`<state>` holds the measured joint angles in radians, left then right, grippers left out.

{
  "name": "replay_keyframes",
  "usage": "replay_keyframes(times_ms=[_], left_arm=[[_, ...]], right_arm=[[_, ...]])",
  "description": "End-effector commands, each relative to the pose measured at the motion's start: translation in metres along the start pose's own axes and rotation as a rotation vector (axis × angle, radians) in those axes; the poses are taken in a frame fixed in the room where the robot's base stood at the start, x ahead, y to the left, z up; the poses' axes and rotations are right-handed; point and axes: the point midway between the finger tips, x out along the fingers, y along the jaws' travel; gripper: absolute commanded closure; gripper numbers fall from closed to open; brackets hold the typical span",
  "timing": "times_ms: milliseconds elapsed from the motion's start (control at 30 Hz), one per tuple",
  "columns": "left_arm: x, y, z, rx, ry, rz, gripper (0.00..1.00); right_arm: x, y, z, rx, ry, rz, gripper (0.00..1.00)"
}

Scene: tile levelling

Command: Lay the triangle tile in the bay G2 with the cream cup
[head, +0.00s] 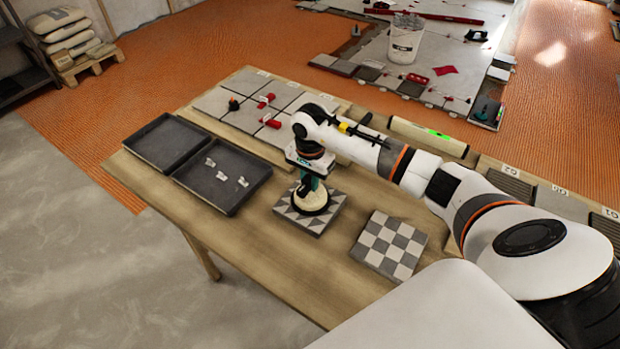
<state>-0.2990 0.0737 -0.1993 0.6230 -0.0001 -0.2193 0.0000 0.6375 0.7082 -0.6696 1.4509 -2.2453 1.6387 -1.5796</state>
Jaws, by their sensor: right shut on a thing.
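The triangle tile (290,213), patterned in grey and white triangles, lies flat on the wooden table in the middle of the head view. The cream cup (312,201), a suction cup with a dark rim, stands on top of this tile. My right gripper (306,180) points down over the tile and is shut on the cup's dark green handle. The cup appears to touch the tile; I cannot tell if it is stuck to it. The bay G2 (509,187) is a dark ribbed recess at the right, behind my right forearm. My left gripper is not in view.
A checkered tile (390,246) lies right of the triangle tile. Two dark trays stand at the left, one empty (167,143), one (222,178) with small white pieces. Grey tiles with red clips (268,100) and a long level (427,137) line the table's back.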

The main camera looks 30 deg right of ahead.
Motion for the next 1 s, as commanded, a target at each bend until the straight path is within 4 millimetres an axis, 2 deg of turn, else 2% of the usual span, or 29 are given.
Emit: replay_keyframes(times_ms=[133, 767, 800, 933, 1000], left_arm=[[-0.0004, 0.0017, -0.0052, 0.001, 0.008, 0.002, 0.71], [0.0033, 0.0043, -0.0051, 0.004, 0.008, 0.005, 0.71], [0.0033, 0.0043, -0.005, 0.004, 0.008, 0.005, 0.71], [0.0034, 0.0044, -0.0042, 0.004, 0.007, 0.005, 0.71], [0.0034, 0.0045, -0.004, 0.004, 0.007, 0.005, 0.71]], right_arm=[[-0.0011, 0.0005, 0.0002, 0.0, -0.001, 0.002, 1.0], [0.0022, 0.0003, 0.0002, 0.0, -0.001, 0.001, 1.0], [0.0022, 0.0003, 0.0002, 0.0, -0.001, 0.001, 0.77], [0.0024, 0.0002, 0.0001, 0.0, -0.001, 0.001, 0.56], [0.0025, 0.0002, 0.0001, 0.0, -0.001, 0.001, 0.55]])
